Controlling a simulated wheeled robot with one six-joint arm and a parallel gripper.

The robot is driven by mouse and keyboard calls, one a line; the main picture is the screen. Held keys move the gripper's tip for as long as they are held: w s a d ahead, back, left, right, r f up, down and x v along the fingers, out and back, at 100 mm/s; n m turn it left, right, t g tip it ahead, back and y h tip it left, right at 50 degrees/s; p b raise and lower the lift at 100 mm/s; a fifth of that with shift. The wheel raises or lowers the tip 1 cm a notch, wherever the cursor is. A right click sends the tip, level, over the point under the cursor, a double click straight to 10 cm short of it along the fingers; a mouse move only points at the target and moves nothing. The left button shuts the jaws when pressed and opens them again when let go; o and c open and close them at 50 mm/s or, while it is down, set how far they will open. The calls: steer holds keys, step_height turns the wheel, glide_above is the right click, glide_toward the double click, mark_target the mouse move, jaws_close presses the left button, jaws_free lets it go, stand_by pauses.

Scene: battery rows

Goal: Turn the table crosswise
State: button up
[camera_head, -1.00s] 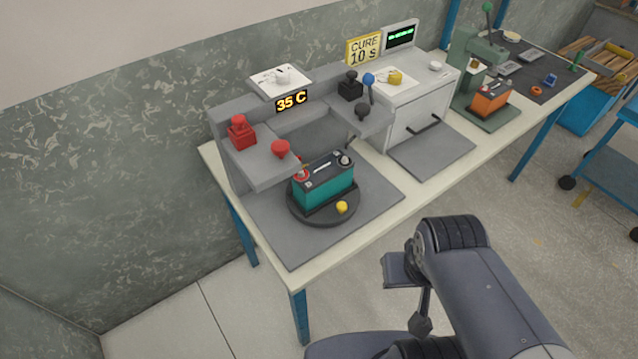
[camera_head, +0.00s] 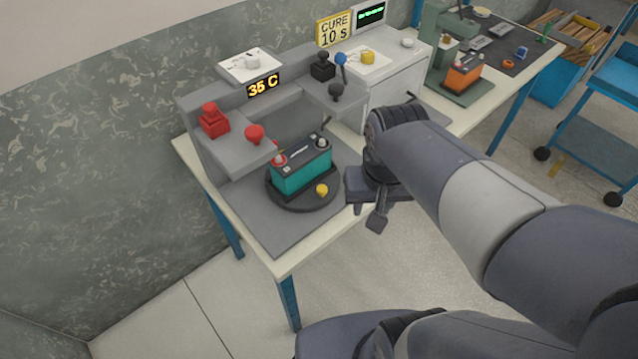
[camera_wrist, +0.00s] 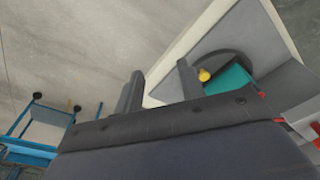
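The dark round turntable (camera_head: 289,201) sits on a grey mat at the near end of the bench. A yellow knob (camera_head: 322,190) stands on its front right part. A teal battery (camera_head: 303,177) with a black top, one red and one grey terminal, rests on it. My gripper (camera_head: 366,207) is to the right of the turntable, past the bench's front edge and apart from the knob.
A grey fixture (camera_head: 235,165) with red clamps (camera_head: 214,120) and black ones (camera_head: 322,66) overhangs the turntable's back. Its display reads 35 C. A white cure unit (camera_head: 395,75) and an orange battery (camera_head: 463,78) stand farther right. A blue cart (camera_head: 600,125) is at right. Floor before the bench is clear.

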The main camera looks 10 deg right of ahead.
mark_target(322, 188)
steer(key=shift+o, duration=0.9)
steer(key=w+a+f+g+b, duration=0.1)
steer(key=w+a, duration=0.2)
steer(key=w, duration=0.4)
steer(key=w+a+f+m, duration=0.1)
steer(key=w+a, duration=0.3)
steer(key=w, duration=0.4)
steer(key=shift+w+f+g+b, duration=0.2)
steer(key=shift+f+g+b, duration=0.05)
steer(key=shift+g+b, duration=0.15)
steer(key=shift+m, duration=0.3)
step_height(322, 188, down, 11)
steer(key=shift+w+r, duration=0.1)
steer(key=shift+w, duration=0.05)
steer(key=shift+c, duration=0.2)
jaws_close()
